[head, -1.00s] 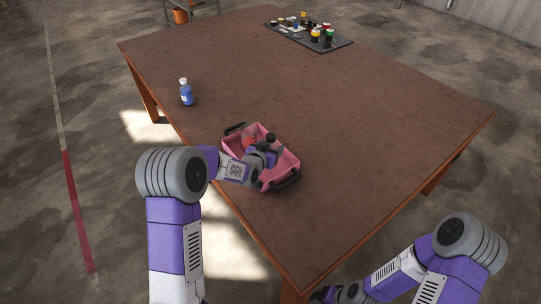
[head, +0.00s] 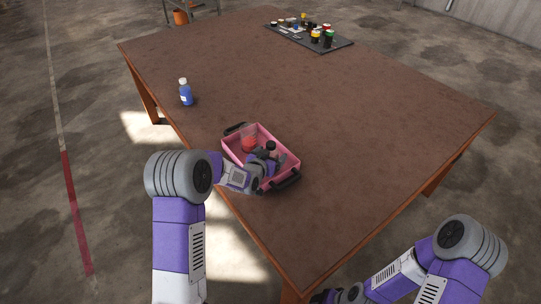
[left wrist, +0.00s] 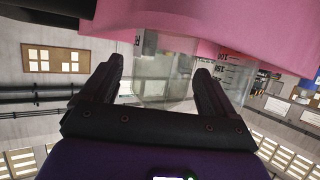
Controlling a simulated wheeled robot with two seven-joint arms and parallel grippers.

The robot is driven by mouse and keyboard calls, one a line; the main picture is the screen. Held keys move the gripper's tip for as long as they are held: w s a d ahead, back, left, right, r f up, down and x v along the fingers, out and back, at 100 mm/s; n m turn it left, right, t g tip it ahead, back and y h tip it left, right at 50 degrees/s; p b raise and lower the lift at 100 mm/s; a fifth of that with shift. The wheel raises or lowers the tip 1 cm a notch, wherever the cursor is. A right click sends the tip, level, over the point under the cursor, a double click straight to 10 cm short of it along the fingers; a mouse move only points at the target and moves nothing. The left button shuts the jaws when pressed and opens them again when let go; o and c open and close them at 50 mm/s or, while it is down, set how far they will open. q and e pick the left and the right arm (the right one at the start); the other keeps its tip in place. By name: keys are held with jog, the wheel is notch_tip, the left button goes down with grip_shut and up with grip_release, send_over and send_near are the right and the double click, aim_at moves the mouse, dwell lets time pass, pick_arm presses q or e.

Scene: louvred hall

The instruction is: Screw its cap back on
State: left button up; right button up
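A pink tray (head: 285,158) with black handles lies near the table's front-left edge. In it stand a clear container with red contents (head: 249,142) and a thing with a black top (head: 271,146), partly hidden by my left arm. My left gripper (head: 277,160) is low over the tray's right part. In the left wrist view its dark fingers (left wrist: 158,84) are spread, with a clear container (left wrist: 165,72) showing between and beyond them; I see no contact. A blue bottle (head: 186,97) with a white cap stands upright at the table's left edge. My right gripper (head: 324,296) is at the bottom edge, mostly cut off.
A dark tray (head: 339,44) with several small capped bottles and jars stands at the table's far end. The brown table (head: 370,120) is bare in the middle and on the right. An orange bucket (head: 180,17) is beyond the table.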

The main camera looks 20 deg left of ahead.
pick_arm(q)
jog(key=shift+r+p, duration=0.25)
jog(key=shift+p, duration=0.05)
jog(key=p+v, duration=0.1)
jog(key=v, duration=1.1)
jog(key=shift+p, duration=0.3)
jog(key=shift+s+f, duration=0.1)
jog(key=shift+f, duration=0.1)
